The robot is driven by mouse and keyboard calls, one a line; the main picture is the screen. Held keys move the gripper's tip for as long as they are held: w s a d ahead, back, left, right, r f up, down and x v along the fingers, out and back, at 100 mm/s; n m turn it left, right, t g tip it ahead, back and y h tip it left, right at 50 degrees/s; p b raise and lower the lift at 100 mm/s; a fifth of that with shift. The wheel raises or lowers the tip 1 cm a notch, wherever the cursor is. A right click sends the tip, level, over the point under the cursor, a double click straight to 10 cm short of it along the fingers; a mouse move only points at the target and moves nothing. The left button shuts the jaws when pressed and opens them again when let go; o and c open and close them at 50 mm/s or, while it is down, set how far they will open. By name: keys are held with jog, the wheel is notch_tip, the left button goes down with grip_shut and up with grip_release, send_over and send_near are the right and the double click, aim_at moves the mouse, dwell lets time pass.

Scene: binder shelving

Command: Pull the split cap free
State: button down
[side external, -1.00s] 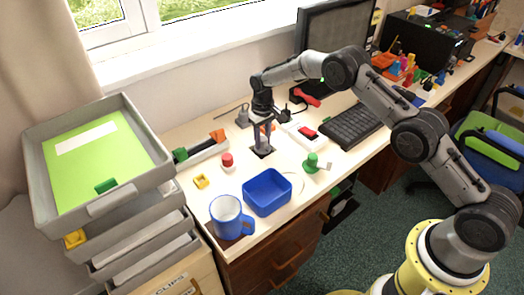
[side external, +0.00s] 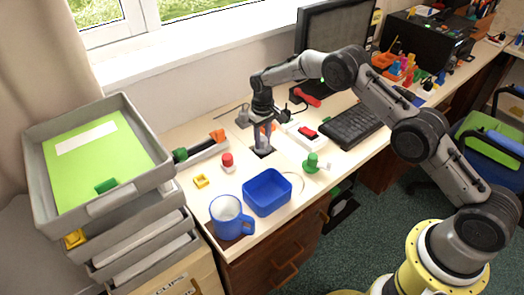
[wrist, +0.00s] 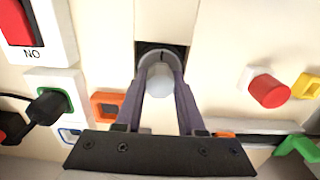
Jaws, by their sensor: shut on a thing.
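The split cap (wrist: 161,77) is a pale grey, rounded piece in the wrist view, with a grey collar and a thin dark slit behind it. It sits at a dark square opening (wrist: 178,49) in the pale surface. My gripper (wrist: 160,82) has its two long fingers closed on the sides of the cap. In the side view my gripper (side external: 264,149) points down over a dark square on the desk. The fingers hide most of the cap there, and I cannot tell whether it is clear of its seat.
A red-topped piece (side external: 227,161), a yellow square piece (side external: 201,181), a blue bin (side external: 267,204) and a blue mug (side external: 230,222) stand nearby. A white switch box (side external: 306,134) is close on the right, with a green-knobbed piece (side external: 311,163) nearer the desk edge.

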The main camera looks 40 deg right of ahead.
aim_at(263, 138)
jog(key=shift+r, duration=0.95)
dwell(0.3)
jog(key=shift+r, duration=2.25)
